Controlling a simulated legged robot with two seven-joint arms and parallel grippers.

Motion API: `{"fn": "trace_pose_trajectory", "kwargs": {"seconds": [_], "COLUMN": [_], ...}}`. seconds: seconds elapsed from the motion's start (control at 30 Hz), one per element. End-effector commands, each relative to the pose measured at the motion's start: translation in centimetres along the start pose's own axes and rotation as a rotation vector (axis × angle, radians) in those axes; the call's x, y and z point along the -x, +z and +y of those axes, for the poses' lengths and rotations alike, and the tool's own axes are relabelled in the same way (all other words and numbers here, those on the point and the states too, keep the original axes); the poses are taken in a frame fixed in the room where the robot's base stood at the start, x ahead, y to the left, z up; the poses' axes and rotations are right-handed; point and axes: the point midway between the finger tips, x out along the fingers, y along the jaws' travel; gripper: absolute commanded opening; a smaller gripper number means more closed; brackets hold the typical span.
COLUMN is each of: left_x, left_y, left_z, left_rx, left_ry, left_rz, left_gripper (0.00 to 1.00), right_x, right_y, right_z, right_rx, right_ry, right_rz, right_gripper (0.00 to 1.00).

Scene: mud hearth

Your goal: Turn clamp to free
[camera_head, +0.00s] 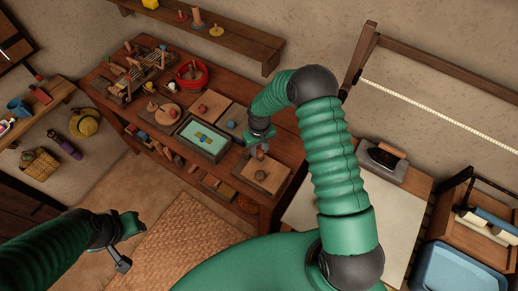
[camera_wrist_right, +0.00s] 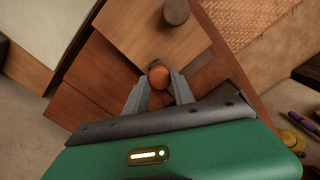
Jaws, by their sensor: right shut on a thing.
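My right gripper (camera_head: 262,147) reaches down to the front right part of the wooden workbench. In the right wrist view its two grey fingers (camera_wrist_right: 158,88) are shut on a round orange-brown knob (camera_wrist_right: 158,76). The knob is at the edge of a light wooden board (camera_wrist_right: 135,28), which also shows in the head view (camera_head: 277,183). A darker round peg (camera_wrist_right: 176,11) stands on the board beyond the knob. I cannot tell for sure which part is the clamp. My left gripper (camera_head: 124,245) hangs over the floor at the lower left, away from the bench; its jaw opening is unclear.
Other boards and a framed pale-green panel (camera_head: 204,137) sit left of my right gripper. A red bowl (camera_head: 191,75) is farther back. A flat iron (camera_head: 384,154) rests on the table at right, beside a blue basin (camera_head: 457,270). A woven mat (camera_head: 190,232) covers the floor.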

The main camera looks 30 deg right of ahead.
Motion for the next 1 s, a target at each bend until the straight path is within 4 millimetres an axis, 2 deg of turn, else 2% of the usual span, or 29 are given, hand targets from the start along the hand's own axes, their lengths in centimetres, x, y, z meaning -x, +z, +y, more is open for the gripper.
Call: {"fn": "trace_pose_trajectory", "kwargs": {"seconds": [0.27, 0.47, 1.0], "left_x": [-0.3, -0.9, -3.0], "left_y": [0.1, 0.2, 0.7], "left_z": [0.0, 0.0, 0.0], "left_rx": [0.0, 0.0, 0.0], "left_ry": [0.0, 0.0, 0.0], "left_rz": [0.0, 0.0, 0.0], "left_gripper": [0.36, 0.36, 0.36], "right_x": [0.1, 0.1, 0.0], "right_y": [0.0, 0.2, 0.3], "right_z": [0.0, -0.6, -3.7], "right_rx": [-0.047, -0.155, -0.647], "right_ry": [0.005, 0.005, 0.002], "right_rz": [0.001, 0.002, 0.005], "right_gripper": [0.0, 0.0, 0.0]}}
